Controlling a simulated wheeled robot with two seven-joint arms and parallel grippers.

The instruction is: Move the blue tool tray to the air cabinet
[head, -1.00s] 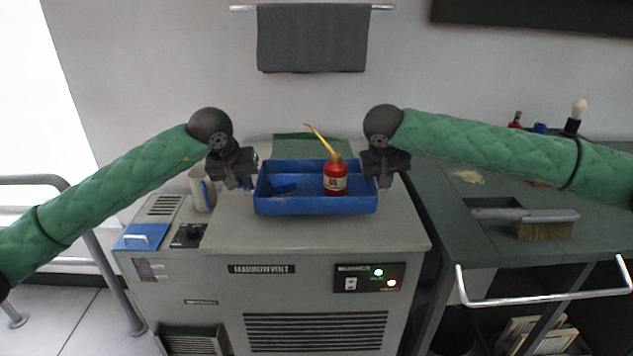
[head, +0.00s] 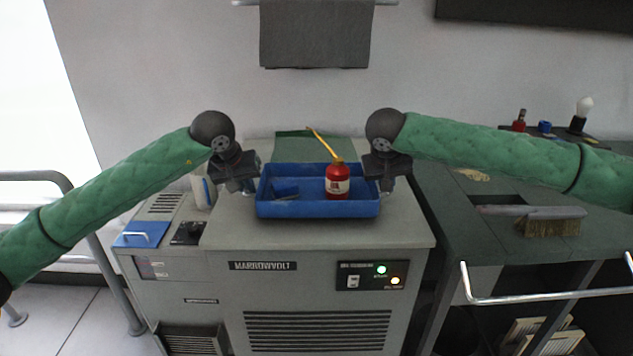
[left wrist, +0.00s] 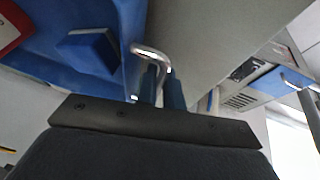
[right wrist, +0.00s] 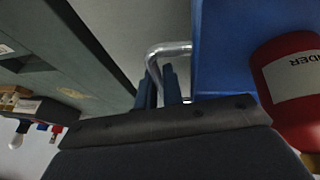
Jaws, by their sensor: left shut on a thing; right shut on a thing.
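The blue tool tray (head: 317,208) is at the top of the grey air cabinet (head: 330,240); I cannot tell whether it touches the surface. It holds a red oil can (head: 337,181) with a yellow spout and a small blue block (head: 285,188). My left gripper (head: 246,189) is at the tray's left end, shut on a metal handle (left wrist: 150,52) there. My right gripper (head: 386,187) is at the right end, shut on the other metal handle (right wrist: 166,50). The tray looks level.
A green workbench (head: 480,240) with a brush (head: 548,222) is at the right. The cabinet top in front of the tray is clear. A towel (head: 315,35) hangs behind.

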